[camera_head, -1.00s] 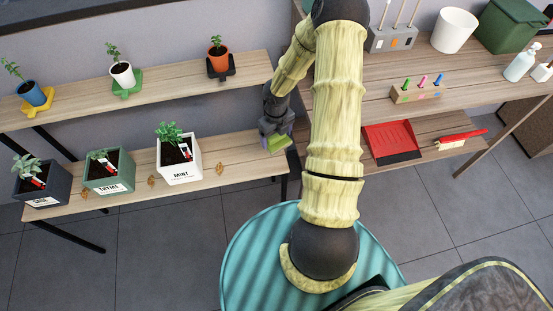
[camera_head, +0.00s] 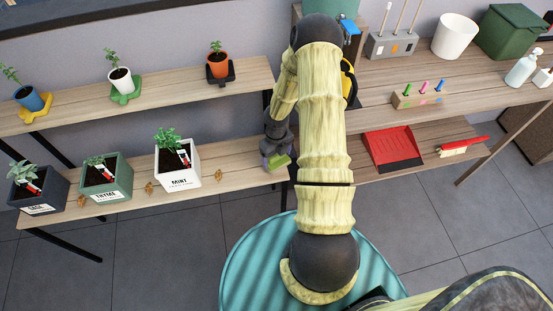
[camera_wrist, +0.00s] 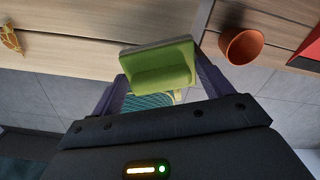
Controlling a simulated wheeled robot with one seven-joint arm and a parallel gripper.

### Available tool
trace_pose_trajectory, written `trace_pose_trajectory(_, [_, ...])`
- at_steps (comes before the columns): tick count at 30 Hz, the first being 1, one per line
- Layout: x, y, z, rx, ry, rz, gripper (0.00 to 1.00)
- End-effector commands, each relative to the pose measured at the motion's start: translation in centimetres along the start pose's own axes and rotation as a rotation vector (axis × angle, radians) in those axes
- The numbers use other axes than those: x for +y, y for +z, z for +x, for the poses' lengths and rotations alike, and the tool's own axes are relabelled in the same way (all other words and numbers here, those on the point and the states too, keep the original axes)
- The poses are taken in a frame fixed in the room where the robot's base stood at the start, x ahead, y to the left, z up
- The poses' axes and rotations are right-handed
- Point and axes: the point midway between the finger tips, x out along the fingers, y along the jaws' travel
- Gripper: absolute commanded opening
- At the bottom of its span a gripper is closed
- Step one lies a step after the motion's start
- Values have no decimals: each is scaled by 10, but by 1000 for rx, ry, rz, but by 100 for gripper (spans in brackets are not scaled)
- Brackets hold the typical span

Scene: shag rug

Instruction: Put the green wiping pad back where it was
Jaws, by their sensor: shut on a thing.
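The green wiping pad (camera_head: 280,161) is a light green block with a greyish layer along one side. It shows large in the wrist view (camera_wrist: 160,75), between both fingers. My gripper (camera_head: 275,156) is shut on it. In the head view the pad appears over the right end of the lower left shelf (camera_head: 235,178), near its front edge. I cannot tell whether it touches the board. In the wrist view, wooden board lies beyond the pad and floor tiles show around it.
An orange pot (camera_wrist: 242,46) is close to the pad in the wrist view. A red dustpan (camera_head: 394,147) and red brush (camera_head: 462,147) lie on the right lower shelf. A white MINT planter (camera_head: 178,164) and dry leaves (camera_head: 219,174) are left of my gripper.

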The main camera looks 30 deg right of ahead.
Motion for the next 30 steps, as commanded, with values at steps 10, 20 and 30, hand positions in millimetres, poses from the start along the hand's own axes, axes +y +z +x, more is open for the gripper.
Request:
trace_pose_trajectory(10, [0,0,24,0,0,0,46])
trace_pose_trajectory(20, [0,0,24,1,0,0,100])
trace_pose_trajectory(30, [-1,0,-3,-1,-1,2,100])
